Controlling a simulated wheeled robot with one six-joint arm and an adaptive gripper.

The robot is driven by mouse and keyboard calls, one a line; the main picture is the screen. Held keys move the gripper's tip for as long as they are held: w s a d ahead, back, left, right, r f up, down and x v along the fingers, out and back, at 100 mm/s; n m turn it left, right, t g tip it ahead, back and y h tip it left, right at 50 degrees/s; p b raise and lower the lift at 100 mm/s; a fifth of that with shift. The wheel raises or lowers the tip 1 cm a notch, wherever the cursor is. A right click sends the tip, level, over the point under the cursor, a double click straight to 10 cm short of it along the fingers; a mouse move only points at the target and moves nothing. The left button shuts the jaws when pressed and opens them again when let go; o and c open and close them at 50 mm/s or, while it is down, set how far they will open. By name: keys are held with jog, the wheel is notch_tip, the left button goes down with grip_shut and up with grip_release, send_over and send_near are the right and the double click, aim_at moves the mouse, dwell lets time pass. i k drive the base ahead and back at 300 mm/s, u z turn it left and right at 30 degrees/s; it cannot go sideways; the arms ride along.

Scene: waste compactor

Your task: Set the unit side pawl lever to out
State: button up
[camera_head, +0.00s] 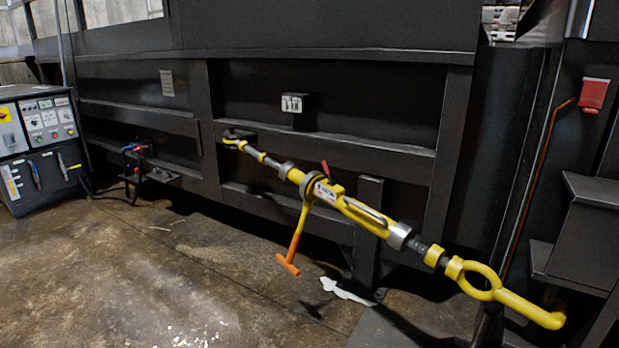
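A yellow ratchet turnbuckle (345,203) runs slantwise from the dark container wall at the left to the lower right. A small red lever (326,168) sticks up at its ratchet housing; it may be the pawl lever, but its setting is too small to read. An orange T-handle (289,262) hangs down from the ratchet. A yellow hook with an eye (497,290) forms the near right end. The far end meets a bracket (238,134) on the wall. My gripper is not in view.
A control cabinet (38,140) with buttons stands at the left. Cables and connectors (138,155) are on the wall nearby. A dark post (368,230) stands behind the turnbuckle.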

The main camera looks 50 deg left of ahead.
aim_at(331, 183)
jog(key=u, duration=0.75)
jog(key=i, duration=0.75)
jog(key=u, duration=1.15)
jog(key=i, duration=0.55)
jog(key=u, duration=0.25)
jog(key=k, duration=0.4)
jog(key=u, duration=0.4)
jog(key=i, duration=1.45)
jog(key=z, duration=0.6)
